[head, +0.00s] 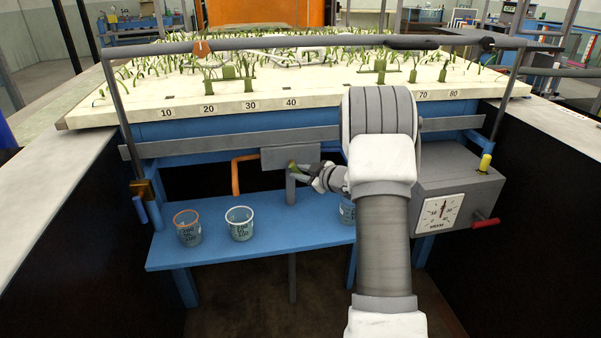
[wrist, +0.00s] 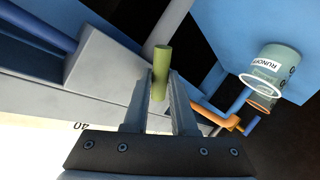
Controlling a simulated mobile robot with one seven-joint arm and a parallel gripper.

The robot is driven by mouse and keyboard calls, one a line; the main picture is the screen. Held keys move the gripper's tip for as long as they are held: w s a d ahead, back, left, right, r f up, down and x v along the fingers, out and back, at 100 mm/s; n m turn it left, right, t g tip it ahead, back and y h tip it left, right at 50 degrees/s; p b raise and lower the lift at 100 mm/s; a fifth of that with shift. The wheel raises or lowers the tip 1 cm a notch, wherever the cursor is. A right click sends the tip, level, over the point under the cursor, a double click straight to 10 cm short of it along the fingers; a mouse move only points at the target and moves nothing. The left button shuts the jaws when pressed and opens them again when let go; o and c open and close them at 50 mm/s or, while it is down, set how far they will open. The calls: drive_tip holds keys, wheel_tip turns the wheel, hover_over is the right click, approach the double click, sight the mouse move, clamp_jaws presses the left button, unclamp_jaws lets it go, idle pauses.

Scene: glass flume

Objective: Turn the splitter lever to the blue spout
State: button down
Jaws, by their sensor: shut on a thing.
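The grey splitter box (head: 290,157) sits under the front rail of the plant bed. Its lever has a green handle (wrist: 161,68), upright in the wrist view between my fingertips. In the head view only a small bit of green shows at the box's front. My gripper (wrist: 160,88) is shut on the handle; it also shows in the head view (head: 311,174), reaching in from the right. An orange spout (head: 236,176) leaves the box's left side. A blue spout (wrist: 38,32) shows in the wrist view; in the head view my arm mostly hides it.
An orange-rimmed beaker (head: 188,232) and a white-rimmed beaker (head: 239,226) stand on the blue shelf (head: 270,252). A third beaker (head: 346,210) is partly behind my arm. A grey box with a dial (head: 438,213) and red handle is at right.

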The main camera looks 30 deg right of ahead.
drive_tip(key=shift+w+a+r, duration=0.25)
drive_tip(key=shift+a+r, duration=0.1)
drive_tip(key=shift+r, duration=0.15)
drive_tip(key=c, duration=0.7)
unclamp_jaws()
drive_tip(key=shift+c, duration=0.2)
drive_tip(key=shift+s+d+f, duration=0.15)
drive_tip(key=shift+f, duration=0.1)
drive_tip(key=p+v, duration=0.3)
drive_tip(key=v, duration=1.4)
drive_tip(key=shift+p, duration=0.35)
drive_tip(key=shift+s+r, duration=0.1)
